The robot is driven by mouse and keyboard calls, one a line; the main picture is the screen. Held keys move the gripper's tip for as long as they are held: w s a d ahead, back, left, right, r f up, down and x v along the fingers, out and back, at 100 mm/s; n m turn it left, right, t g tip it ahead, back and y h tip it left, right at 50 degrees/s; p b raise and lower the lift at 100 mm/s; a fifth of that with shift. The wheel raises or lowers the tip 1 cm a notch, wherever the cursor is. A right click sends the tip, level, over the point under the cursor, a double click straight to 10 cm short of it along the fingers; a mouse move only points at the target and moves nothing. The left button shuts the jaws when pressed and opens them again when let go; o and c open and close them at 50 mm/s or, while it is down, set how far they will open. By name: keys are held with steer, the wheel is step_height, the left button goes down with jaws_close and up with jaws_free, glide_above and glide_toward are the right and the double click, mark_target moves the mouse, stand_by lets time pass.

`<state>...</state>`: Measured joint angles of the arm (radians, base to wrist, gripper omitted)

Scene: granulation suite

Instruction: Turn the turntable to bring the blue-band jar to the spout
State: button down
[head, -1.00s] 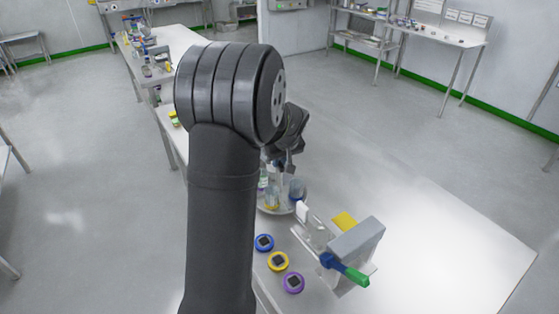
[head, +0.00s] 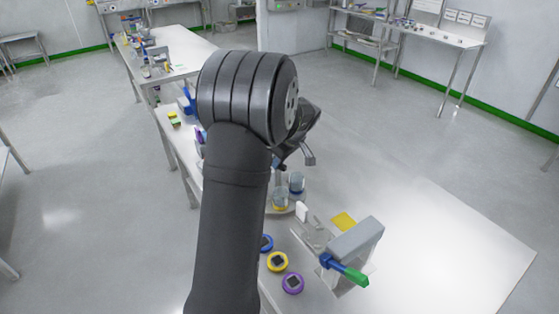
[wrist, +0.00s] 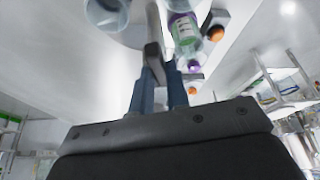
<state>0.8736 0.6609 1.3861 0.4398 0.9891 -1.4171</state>
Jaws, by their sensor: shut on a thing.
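The round turntable (head: 297,208) is partly hidden behind my arm. The blue-band jar (head: 297,183) stands on its far right part. A yellow-band jar (head: 281,201) stands nearer, to its left. In the wrist view, a jar with a green label and purple band (wrist: 187,35) is right of my fingers, and a clear jar (wrist: 106,12) is at the upper left. My gripper (wrist: 158,78) is shut on a pale grey bar (wrist: 152,35), seemingly the turntable's handle. In the head view my arm hides much of this grip. I cannot make out the spout clearly.
A grey box-like device (head: 357,240) with a blue and green lever (head: 347,270) stands right of the turntable. Blue (head: 266,243), yellow (head: 277,262) and purple (head: 292,283) ringed discs lie in front. The table's right side (head: 450,250) is clear.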

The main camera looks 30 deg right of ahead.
steer(key=shift+w+d+n+g+y, duration=0.1)
steer(key=shift+n+g+y, duration=0.35)
steer(key=shift+n, duration=1)
steer(key=shift+d+n+g+y, duration=0.1)
steer(key=shift+n+g+y, duration=0.3)
steer(key=shift+n, duration=1.05)
steer(key=shift+w+n+g+y, duration=0.1)
steer(key=shift+n+g+y, duration=0.25)
steer(key=shift+n, duration=0.95)
steer(key=shift+n+g+y, duration=0.2)
steer(key=shift+n+g, duration=0.2)
steer(key=shift+n, duration=0.9)
steer(key=shift+w+n+g, duration=0.1)
steer(key=shift+n+g, duration=0.4)
steer(key=shift+n, duration=0.85)
steer(key=shift+w+n+g, duration=0.1)
steer(key=shift+n+g, duration=0.4)
steer(key=shift+n, duration=0.85)
steer(key=shift+n+g, duration=0.8)
steer(key=shift+n, duration=1.4)
steer(key=shift+n+h, duration=0.3)
steer(key=shift+n, duration=0.2)
steer(key=c, duration=1.4)
jaws_free()
steer(key=shift+w, duration=0.1)
